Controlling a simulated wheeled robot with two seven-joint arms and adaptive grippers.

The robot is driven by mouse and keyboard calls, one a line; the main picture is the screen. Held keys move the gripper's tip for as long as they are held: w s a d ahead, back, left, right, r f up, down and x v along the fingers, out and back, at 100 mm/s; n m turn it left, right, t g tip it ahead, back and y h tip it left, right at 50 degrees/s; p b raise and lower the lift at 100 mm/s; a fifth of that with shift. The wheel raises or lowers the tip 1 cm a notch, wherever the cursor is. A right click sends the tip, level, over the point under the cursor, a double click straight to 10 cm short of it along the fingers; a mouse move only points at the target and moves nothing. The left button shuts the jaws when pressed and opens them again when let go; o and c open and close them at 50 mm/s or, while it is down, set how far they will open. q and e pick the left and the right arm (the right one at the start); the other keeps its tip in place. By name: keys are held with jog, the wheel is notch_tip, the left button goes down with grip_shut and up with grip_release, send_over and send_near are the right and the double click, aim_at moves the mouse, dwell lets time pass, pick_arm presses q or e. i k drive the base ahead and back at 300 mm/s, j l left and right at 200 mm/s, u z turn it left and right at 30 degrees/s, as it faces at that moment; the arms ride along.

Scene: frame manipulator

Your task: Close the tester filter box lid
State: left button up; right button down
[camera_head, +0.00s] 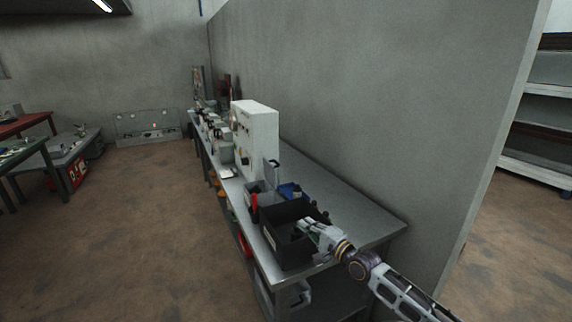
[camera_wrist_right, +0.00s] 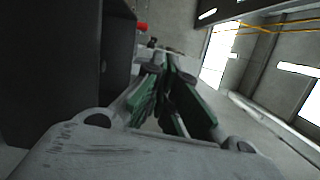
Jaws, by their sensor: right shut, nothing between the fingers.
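A tall white tester cabinet (camera_head: 255,130) stands upright on the long grey workbench. A small grey upright panel (camera_head: 271,175) shows at its near side; I cannot tell whether it is the filter box lid. My right gripper (camera_head: 306,226) comes in from the lower right and is at the black open bin in front of the cabinet, apart from the cabinet. In the right wrist view its green-padded fingers (camera_wrist_right: 166,92) are together with nothing between them. A large dark surface fills the left of that view. My left gripper is not in view.
The black bin (camera_head: 268,241) stands at the bench's near end. A grey bin (camera_head: 258,188) with a red item and a blue item (camera_head: 290,190) stand behind it. A grey wall (camera_head: 380,100) runs along the bench's back. The floor (camera_head: 130,230) to the left is clear.

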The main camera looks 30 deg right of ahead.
aim_at(269, 173)
jog(key=i+l, duration=1.05)
